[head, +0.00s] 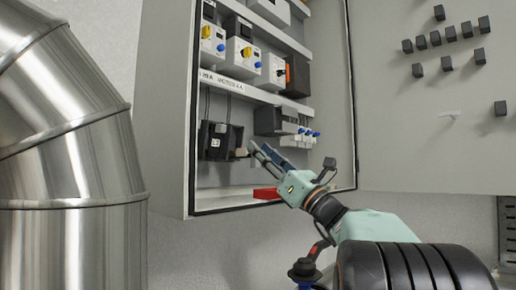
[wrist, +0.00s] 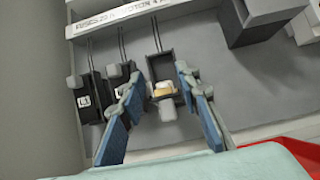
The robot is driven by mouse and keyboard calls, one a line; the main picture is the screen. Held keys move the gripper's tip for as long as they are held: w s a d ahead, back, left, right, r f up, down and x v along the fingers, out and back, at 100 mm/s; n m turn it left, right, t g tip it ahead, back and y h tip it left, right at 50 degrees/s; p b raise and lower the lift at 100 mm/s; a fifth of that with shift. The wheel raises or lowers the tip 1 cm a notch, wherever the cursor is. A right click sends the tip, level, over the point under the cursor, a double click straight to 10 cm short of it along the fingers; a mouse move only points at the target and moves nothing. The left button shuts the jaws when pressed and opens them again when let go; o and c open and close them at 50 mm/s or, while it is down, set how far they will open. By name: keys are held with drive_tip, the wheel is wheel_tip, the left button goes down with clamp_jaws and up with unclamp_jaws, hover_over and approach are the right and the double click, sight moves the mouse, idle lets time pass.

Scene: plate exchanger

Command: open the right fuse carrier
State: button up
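Several black fuse carriers (wrist: 92,95) stand in a row low on the cabinet's back panel; in the head view they form a dark block (head: 214,140). The right fuse carrier (wrist: 157,68) shows an open dark cavity with a cream and tan piece (wrist: 164,88) inside, and a grey tab (wrist: 168,112) hangs below it. Its front appears tilted out and down. The ones to the left look shut. My gripper (wrist: 160,82) is open, its blue fingers apart on either side of the right carrier's lower part. I cannot tell whether they touch it. My gripper also shows in the head view (head: 256,151).
A labelled rail (head: 240,87) runs above the carriers. A dark grey box (wrist: 258,15) juts out to their right. A red object (head: 267,193) lies on the cabinet floor. The open cabinet door (head: 430,150) is at right, a large metal pipe (head: 70,160) at left.

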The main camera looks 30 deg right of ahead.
drive_tip(key=v, duration=0.9)
drive_tip(key=shift+s+f, duration=0.15)
drive_tip(key=shift+s, duration=0.05)
drive_tip(key=shift+d, duration=0.1)
